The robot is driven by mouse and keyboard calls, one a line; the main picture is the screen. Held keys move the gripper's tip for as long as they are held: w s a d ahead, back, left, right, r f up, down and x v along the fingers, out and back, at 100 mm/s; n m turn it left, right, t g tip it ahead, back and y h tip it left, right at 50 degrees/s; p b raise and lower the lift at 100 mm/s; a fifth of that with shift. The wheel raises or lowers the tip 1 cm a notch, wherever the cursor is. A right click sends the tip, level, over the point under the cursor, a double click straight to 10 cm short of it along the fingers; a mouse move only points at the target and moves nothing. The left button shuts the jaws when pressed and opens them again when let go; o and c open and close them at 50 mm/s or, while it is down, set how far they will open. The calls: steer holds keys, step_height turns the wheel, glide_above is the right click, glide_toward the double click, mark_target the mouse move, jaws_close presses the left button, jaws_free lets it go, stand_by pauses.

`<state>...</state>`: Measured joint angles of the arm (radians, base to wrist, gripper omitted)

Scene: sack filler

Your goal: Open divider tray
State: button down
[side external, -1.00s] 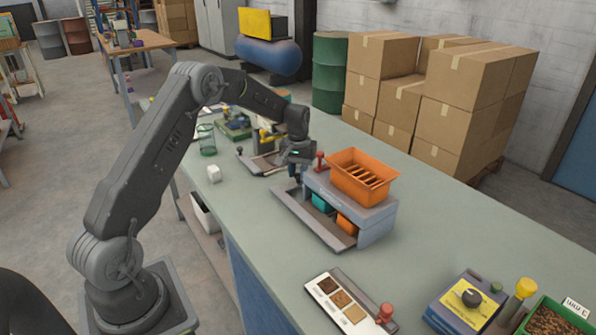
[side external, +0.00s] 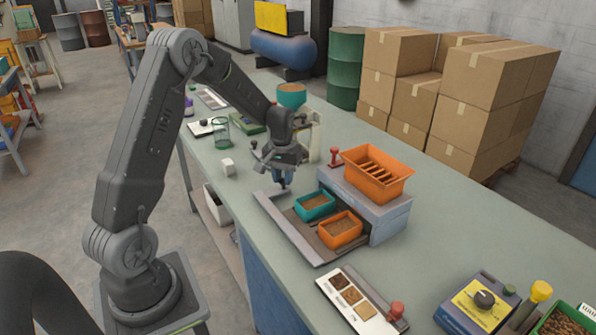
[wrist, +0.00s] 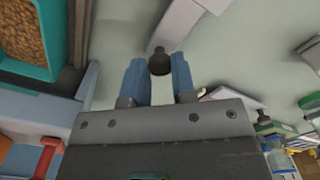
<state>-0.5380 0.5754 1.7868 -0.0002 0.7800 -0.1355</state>
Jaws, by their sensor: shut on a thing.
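The divider tray (side external: 283,223) is a grey slide with a raised front strip, drawn out from under the grey-blue housing (side external: 388,225). On it are a teal bin (side external: 315,201) and an orange bin (side external: 341,227), both with brown grains. The teal bin also shows at the upper left of the wrist view (wrist: 52,73). My gripper (side external: 283,186) is at the tray's far end.
A slotted orange hopper (side external: 379,172) sits on the housing, with a red knob (side external: 335,155) beside it. A white cube (side external: 228,167) and a clear jar (side external: 222,130) stand to the left. A sample card (side external: 355,301) lies in front.

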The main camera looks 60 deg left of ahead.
steer(key=shift+s, duration=0.65)
steer(key=c, duration=0.9)
jaws_free()
steer(key=shift+c, duration=0.2)
steer(key=shift+r, duration=0.15)
step_height(320, 180, up, 14)
steer(key=shift+f, duration=0.2)
